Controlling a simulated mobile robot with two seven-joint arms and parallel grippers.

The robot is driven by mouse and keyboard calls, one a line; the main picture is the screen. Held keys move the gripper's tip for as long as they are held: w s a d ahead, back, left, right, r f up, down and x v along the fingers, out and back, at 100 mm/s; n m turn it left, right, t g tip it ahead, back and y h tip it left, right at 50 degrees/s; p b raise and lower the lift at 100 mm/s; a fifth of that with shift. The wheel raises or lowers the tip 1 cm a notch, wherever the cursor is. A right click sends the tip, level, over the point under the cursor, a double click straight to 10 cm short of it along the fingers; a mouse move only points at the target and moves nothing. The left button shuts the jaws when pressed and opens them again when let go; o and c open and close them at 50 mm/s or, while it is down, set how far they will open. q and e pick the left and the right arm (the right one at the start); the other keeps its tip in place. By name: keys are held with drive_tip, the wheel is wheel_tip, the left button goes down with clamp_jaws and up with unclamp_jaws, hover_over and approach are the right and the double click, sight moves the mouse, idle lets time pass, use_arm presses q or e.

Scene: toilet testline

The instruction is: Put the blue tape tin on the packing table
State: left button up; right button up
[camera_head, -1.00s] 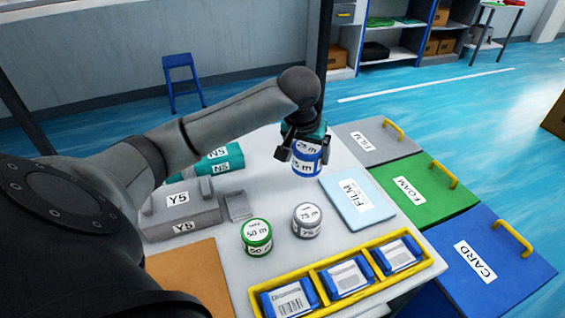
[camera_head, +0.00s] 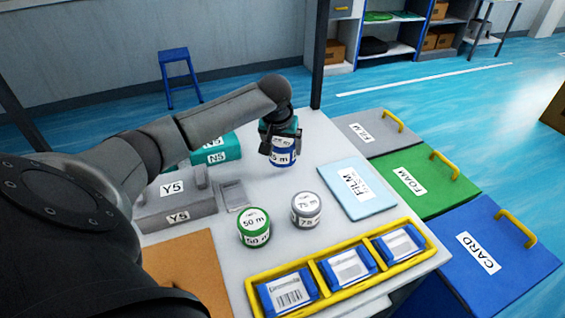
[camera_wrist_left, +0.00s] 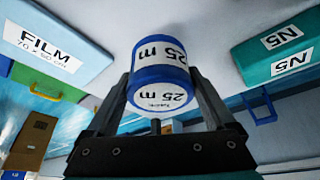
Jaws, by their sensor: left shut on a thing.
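The blue tape tin (camera_head: 283,153), with a white label reading 25 m, is held in my left gripper (camera_head: 281,146) at the back of the packing table (camera_head: 322,141). In the left wrist view the tin (camera_wrist_left: 160,72) sits between the two fingers of the left gripper (camera_wrist_left: 160,90), which are closed on its sides. It is upright and very low over the table top; I cannot tell whether its base touches. A green 50 m tin (camera_head: 254,228) and a grey 75 m tin (camera_head: 306,210) stand on the table in front of it. My right gripper is not in view.
A teal N5 box (camera_head: 216,149) and a grey Y5 box (camera_head: 174,202) stand left of the tin. A blue FILM pack (camera_head: 356,188) lies to its right. A yellow tray (camera_head: 254,293) with blue packs is along the front edge. Lidded FILM, FOAM and CARD bins (camera_head: 432,180) adjoin the right side.

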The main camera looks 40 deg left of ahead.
sight(280, 150)
use_arm(q)
wheel_tip(280, 150, down, 6)
drive_tip(key=shift+f+b, duration=0.25)
drive_tip(key=shift+b, duration=0.65)
drive_tip(key=shift+f, duration=0.1)
drive_tip(key=shift+f, duration=0.1)
drive_tip(key=o, duration=1.4)
drive_tip(key=p+v, duration=0.3)
drive_tip(key=v, duration=0.9)
drive_tip(key=shift+s+p, duration=0.1)
drive_tip(key=shift+p, duration=0.3)
